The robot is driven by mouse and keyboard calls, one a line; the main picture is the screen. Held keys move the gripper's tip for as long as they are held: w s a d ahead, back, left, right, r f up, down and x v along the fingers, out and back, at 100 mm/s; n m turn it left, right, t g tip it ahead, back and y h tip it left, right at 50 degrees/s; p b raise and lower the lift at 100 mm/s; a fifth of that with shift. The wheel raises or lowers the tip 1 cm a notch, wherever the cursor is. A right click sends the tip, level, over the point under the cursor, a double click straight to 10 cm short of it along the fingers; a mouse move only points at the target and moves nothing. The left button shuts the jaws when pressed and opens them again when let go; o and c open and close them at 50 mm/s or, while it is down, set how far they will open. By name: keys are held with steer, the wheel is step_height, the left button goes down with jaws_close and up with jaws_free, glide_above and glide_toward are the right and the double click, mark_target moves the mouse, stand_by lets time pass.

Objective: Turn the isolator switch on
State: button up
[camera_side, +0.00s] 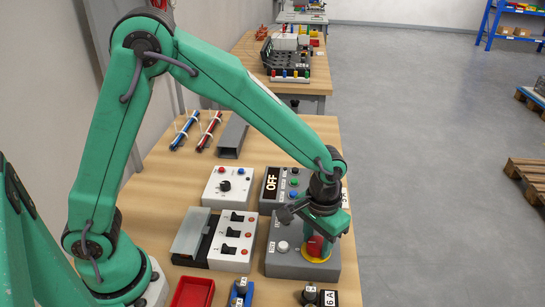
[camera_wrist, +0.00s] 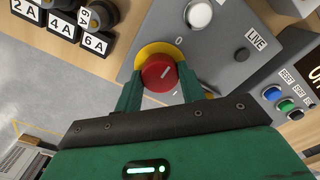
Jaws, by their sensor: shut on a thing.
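The isolator switch is a red rotary knob (camera_wrist: 159,73) on a yellow plate (camera_wrist: 150,49), set on a grey box (camera_wrist: 160,20). The knob bears a short white pointer line slanting up and right in the wrist view, between a 0 mark and another mark below. My gripper (camera_wrist: 160,80) is shut on the knob, a green finger on each side. In the side view the red knob (camera_side: 315,246) shows under my gripper (camera_side: 320,238), partly hidden.
A white round button or lamp (camera_wrist: 198,14) sits on the same box. A panel with an OFF display (camera_side: 271,184) stands behind it. A panel of black switches (camera_side: 233,240) is to the left. A red tray (camera_side: 192,292) and fuse-like parts (camera_side: 327,298) lie in front.

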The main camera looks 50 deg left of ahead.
steer(key=shift+m, duration=0.4)
steer(key=m, duration=0.7)
steer(key=shift+r+m, duration=0.1)
steer(key=shift+m, duration=0.3)
steer(key=m, duration=0.4)
steer(key=shift+m, duration=0.3)
steer(key=m, duration=0.4)
steer(key=shift+m, duration=0.4)
steer(key=o, duration=1)
